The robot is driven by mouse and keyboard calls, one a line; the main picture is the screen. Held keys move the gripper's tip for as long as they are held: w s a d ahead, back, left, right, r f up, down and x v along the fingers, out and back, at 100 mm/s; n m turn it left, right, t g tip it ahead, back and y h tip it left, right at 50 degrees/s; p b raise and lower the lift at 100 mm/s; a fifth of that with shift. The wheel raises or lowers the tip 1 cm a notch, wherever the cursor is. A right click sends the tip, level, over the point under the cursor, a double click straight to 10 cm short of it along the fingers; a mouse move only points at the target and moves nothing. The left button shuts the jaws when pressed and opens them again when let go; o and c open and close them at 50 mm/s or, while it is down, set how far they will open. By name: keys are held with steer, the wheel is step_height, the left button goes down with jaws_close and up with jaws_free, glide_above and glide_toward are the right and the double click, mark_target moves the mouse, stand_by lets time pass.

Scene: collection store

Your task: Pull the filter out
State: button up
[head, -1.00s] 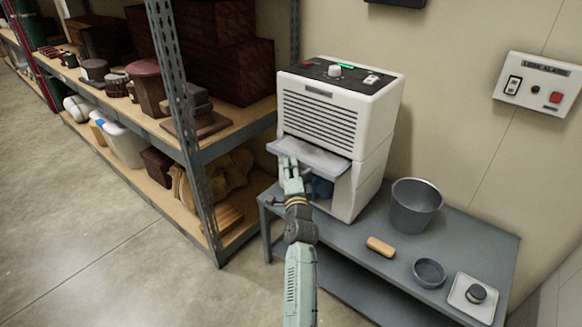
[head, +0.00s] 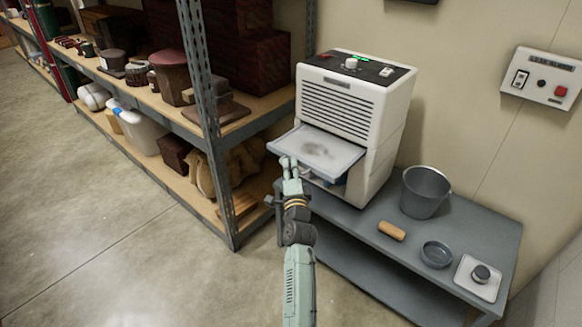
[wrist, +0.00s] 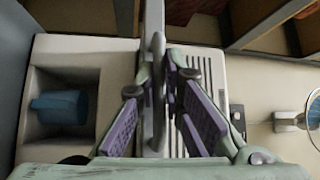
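The filter (head: 318,150) is a flat pale grey panel with a dark dusty patch. It sticks out level from the slot in the front of the white dehumidifier-like machine (head: 350,100), its back edge still at the slot. My gripper (head: 289,165) is at the filter's front edge. In the wrist view the filter shows edge-on as an upright grey strip (wrist: 154,22), and my gripper's purple-padded fingers (wrist: 160,95) are closed around its front tab. The exact contact is partly hidden by the fingers.
The machine stands on a grey table (head: 385,262) with a grey bucket (head: 425,192), a wooden-looking block (head: 391,231), a round dish (head: 436,254) and a white scale-like plate (head: 470,289). A blue container (wrist: 60,107) sits in the machine's lower recess. Loaded shelving (head: 215,150) stands close left.

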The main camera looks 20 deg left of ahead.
steer(key=o, duration=0.5)
steer(key=v, duration=1.2)
